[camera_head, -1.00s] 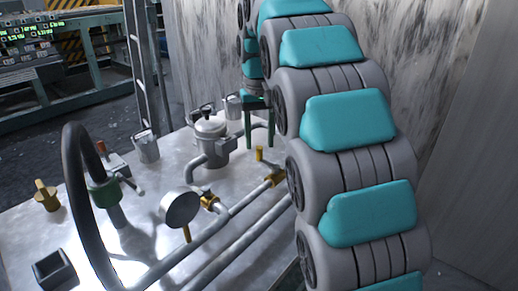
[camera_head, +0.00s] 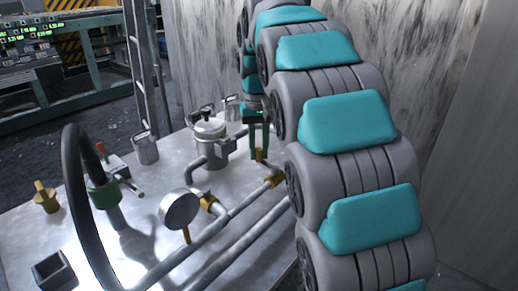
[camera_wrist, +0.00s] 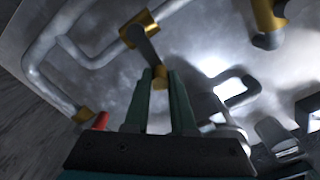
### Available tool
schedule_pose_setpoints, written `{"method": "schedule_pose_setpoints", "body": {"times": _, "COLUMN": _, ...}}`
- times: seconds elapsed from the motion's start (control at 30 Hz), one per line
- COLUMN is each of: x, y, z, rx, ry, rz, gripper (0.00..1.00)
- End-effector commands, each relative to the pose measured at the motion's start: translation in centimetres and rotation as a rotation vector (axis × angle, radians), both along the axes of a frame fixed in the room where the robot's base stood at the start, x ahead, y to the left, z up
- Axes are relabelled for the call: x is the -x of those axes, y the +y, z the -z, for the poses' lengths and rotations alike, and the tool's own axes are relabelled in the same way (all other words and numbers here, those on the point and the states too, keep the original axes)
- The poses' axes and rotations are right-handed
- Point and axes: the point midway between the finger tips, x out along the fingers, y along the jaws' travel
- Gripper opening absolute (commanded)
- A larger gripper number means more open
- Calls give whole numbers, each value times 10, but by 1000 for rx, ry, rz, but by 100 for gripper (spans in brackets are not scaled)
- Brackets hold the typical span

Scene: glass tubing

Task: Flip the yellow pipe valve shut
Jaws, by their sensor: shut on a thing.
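The yellow pipe valve (camera_head: 273,179) sits on a grey pipe at the right of the metal plate. Its short yellow handle (camera_head: 260,156) stands upright beside it, partly hidden by my fingers. My gripper (camera_head: 258,148) points down from above, with its green fingers at the handle. In the wrist view the yellow handle tip (camera_wrist: 160,73) shows between the two fingertips (camera_wrist: 159,76). The gripper is shut on it. A yellow fitting (camera_wrist: 137,30) shows just beyond.
A round gauge (camera_head: 180,209) and a black hand wheel (camera_head: 80,200) stand left of the valve. A grey lidded canister (camera_head: 209,145) is close to my gripper's left. Grey pipes (camera_head: 235,212) run along the plate (camera_head: 150,238). A marble-like wall (camera_head: 410,60) rises behind.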

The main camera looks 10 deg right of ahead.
Motion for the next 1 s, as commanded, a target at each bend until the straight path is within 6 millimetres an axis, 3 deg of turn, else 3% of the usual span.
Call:
{"method": "schedule_pose_setpoints", "body": {"times": 0.87, "x": 4, "y": 4, "z": 0, "rx": 1, "ry": 4, "rz": -108, "gripper": 0}}
{"method": "schedule_pose_setpoints", "body": {"times": 0.9, "x": 4, "y": 4, "z": 0, "rx": 1, "ry": 4, "rz": -108, "gripper": 26}}
{"method": "schedule_pose_setpoints", "body": {"times": 1.0, "x": 4, "y": 4, "z": 0, "rx": 1, "ry": 3, "rz": -108, "gripper": 37}}
